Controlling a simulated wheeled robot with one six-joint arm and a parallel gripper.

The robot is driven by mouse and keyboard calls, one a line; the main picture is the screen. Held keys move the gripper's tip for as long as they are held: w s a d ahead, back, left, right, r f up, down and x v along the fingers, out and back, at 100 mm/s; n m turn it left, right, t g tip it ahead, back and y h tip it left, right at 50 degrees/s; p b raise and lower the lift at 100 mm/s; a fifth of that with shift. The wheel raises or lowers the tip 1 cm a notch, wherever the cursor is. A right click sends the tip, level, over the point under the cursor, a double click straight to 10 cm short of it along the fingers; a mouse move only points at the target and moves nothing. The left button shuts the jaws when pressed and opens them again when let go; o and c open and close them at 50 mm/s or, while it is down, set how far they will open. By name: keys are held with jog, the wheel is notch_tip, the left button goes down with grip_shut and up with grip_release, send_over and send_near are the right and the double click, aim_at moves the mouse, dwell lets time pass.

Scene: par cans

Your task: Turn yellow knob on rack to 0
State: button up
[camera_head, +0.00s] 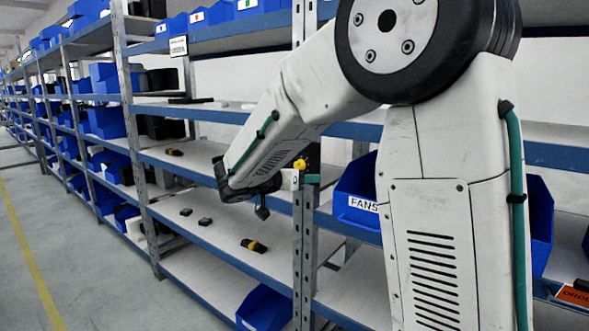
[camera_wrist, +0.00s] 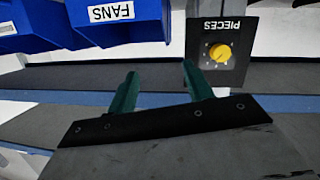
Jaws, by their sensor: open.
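The yellow knob (camera_wrist: 219,53) sits on a dark square panel (camera_wrist: 235,72) labelled PIECES, which appears upside down at the upper right of the wrist view. Small pale marks ring the knob; its exact setting is too small to read. My gripper (camera_wrist: 159,69) is open and empty, with two green fingers apart. In that view the knob lies to the right of the fingers, beyond the right fingertip, with no contact visible. In the head view a small yellow shape (camera_head: 300,165), likely the knob, shows by the rack post; my arm hides most of the gripper.
A blue bin labelled FANS (camera_head: 356,203) stands on the shelf right of the post (camera_head: 305,240); it also shows in the wrist view (camera_wrist: 112,30). Small dark items, including a yellow-black one (camera_head: 254,246), lie on the left shelves. The aisle floor (camera_head: 85,260) is clear.

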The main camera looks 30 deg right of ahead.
aim_at(297, 166)
jog(key=w+a+f+m+t+h, duration=0.15)
jog(key=w+t, duration=0.25)
jog(key=w, duration=0.5)
jog(key=x, duration=0.7)
jog(key=shift+w+d+r, duration=0.1)
jog(key=shift+w+d, duration=0.1)
jog(key=shift+d, duration=0.1)
jog(key=shift+n, duration=0.25)
jog(key=c, duration=1)
